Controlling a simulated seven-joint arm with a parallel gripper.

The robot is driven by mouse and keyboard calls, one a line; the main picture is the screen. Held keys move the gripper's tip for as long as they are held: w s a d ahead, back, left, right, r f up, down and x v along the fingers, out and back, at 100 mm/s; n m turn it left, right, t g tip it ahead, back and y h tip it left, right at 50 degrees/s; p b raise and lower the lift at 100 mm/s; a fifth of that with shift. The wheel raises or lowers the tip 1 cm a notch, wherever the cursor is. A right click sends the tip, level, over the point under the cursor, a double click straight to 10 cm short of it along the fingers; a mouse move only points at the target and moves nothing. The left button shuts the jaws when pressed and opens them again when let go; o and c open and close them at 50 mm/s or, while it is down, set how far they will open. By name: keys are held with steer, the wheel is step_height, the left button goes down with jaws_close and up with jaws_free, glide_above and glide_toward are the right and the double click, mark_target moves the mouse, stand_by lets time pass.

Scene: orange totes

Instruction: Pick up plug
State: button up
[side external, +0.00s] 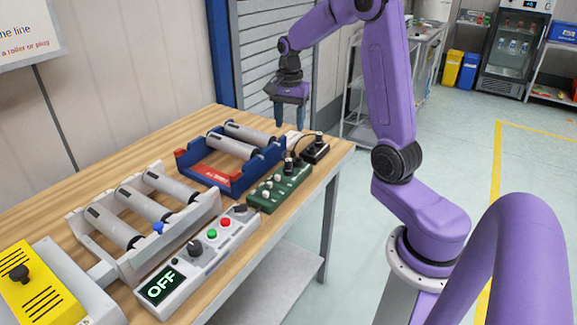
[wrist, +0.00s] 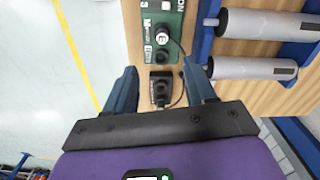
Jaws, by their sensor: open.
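A black plug with a white cap marked E (wrist: 163,37) sits on the green socket panel in the wrist view. Its black cable curves to a small black box (wrist: 160,87) beside the panel. In the side view the plug (side external: 289,166) stands at the far end of the green panel (side external: 275,190), and the black box (side external: 315,151) is near the table's far right corner. My gripper (side external: 290,117) is open and empty, pointing down above the table's far end. In the wrist view the box lies between the fingers of my gripper (wrist: 162,76), and the plug is beyond the fingertips.
A blue tray (side external: 232,185) with grey rollers stands left of the panel. A grey roller rack (side external: 142,268), a control box reading OFF (side external: 162,287) and a yellow unit (side external: 30,290) are nearer. The wooden table (side external: 150,150) has clear space behind the tray.

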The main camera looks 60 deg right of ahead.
glide_above(289, 160)
step_height(289, 160, down, 8)
steer(key=shift+s, duration=0.1)
steer(key=shift+w+f, duration=0.2)
steer(key=shift+f, duration=2.55)
steer(key=shift+c, duration=0.3)
jaws_close()
